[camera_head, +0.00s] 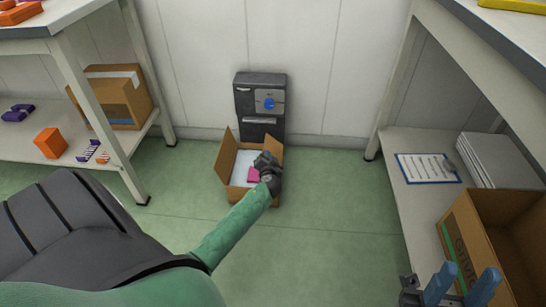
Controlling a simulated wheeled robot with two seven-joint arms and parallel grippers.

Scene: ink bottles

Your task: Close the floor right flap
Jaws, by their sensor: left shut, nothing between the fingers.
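A small open cardboard box (243,160) stands on the green floor against the wall, with white lining and a pink item (253,174) inside. Its left flap (226,156) stands up and leans outward. The right flap (273,147) shows as a strip of cardboard at the box's right back; the rest of that side is hidden behind my gripper. My left gripper (265,163) is shut and empty, over the box's right side. I cannot tell if it touches the flap.
A dark device (260,98) stands behind the box. A left shelf holds a carton (118,96) and an orange box (51,143). Floor beside the box is clear.

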